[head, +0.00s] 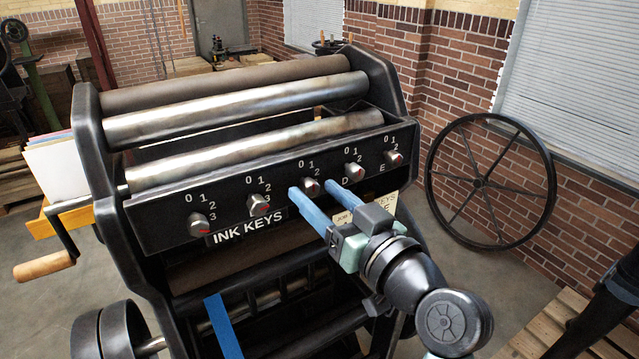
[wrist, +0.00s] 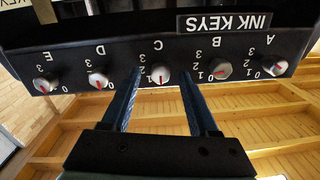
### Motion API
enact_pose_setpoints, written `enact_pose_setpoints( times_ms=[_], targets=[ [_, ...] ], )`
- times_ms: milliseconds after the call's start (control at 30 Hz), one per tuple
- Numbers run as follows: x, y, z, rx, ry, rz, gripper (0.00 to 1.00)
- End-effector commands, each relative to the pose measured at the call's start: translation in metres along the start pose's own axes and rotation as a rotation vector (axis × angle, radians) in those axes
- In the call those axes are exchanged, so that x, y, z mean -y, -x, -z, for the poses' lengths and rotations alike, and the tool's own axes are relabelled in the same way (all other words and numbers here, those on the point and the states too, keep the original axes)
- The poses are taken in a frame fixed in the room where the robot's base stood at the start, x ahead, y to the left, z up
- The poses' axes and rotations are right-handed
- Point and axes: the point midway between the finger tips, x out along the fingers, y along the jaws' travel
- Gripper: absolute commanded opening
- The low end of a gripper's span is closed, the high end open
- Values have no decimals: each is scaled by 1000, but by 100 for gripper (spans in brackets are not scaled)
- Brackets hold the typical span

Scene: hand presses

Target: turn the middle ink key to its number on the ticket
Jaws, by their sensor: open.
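The middle ink key (head: 310,185), marked C, is a round silver knob on the black ink-key rail of the press. In the wrist view it (wrist: 160,75) shows a red pointer, but I cannot tell which number this meets. My gripper (wrist: 161,72) is open, with one blue finger on each side of this knob. I see gaps between knob and fingers in the wrist view. In the head view the fingers partly cover the knob's surroundings. The ticket (head: 384,207) hangs below the rail, partly hidden behind my gripper; its numbers are not readable.
Two keys stand left of the middle one (head: 259,204) and two right of it (head: 354,172). An INK KEYS label (head: 249,230) sits below the rail. Metal rollers (head: 240,107) lie above and behind. A large spoked wheel (head: 490,182) stands at the right by the brick wall.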

Motion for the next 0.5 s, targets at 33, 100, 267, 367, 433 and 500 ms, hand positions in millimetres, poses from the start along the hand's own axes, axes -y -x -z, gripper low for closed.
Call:
enact_pose_setpoints(
  times_ms=[33,100,267,367,433,500],
  targets=[
    [0,-3,1,1,1,1,61],
    [0,-5,0,1,2,0,61],
    [0,-5,0,1,2,0,61],
    [0,-5,0,0,1,0,57],
    [0,-5,0,0,1,0,44],
    [0,-5,0,0,1,0,32]
  ],
)
